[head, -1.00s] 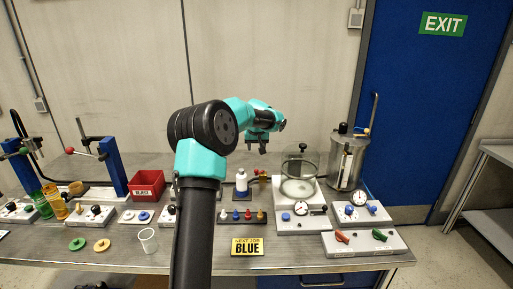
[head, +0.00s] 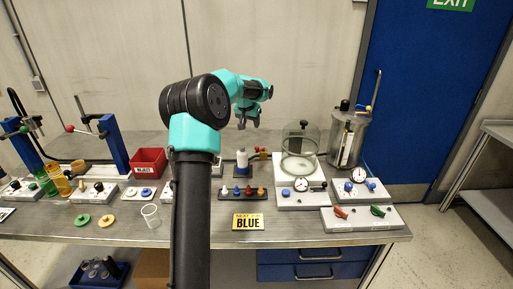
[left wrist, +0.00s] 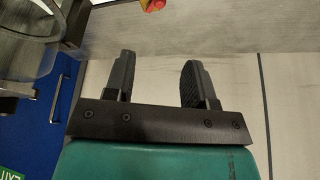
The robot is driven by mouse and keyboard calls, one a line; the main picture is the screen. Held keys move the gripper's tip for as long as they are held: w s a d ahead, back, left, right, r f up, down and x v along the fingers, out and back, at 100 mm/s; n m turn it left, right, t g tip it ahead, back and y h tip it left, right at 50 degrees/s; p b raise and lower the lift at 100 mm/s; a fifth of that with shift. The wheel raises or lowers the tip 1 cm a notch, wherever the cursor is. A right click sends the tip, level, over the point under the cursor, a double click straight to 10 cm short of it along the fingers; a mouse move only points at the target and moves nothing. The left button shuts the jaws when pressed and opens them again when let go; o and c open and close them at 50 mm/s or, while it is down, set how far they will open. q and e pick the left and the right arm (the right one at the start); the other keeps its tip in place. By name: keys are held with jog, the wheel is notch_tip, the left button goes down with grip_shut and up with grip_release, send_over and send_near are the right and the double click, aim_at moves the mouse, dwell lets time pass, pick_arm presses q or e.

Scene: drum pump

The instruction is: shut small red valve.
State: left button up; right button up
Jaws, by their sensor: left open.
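A small red and yellow fitting (head: 262,153) sits at the back of the bench, right of a white bottle; a red and yellow part also shows at the top edge of the left wrist view (left wrist: 152,4), partly cut off. A red lever (head: 340,212) lies on the front right panel, beside a green one. I cannot tell for certain which of these reds is the valve. My left gripper (head: 249,123) is open and empty, in the air above and behind the back fitting in the head view. Its two fingers show apart in the left wrist view (left wrist: 155,75). My right gripper is not in view.
A glass chamber (head: 300,150) and a metal tank (head: 347,138) stand right of the gripper. A white bottle (head: 242,162) and a rack of coloured pegs (head: 242,193) are below it. A red bin (head: 148,161) stands left. My left arm covers part of the bench.

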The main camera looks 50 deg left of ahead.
aim_at(257, 147)
pick_arm(q)
jog(key=shift+f, duration=0.1)
jog(key=x, duration=1.7)
jog(key=shift+f, duration=0.15)
jog(key=c, duration=0.9)
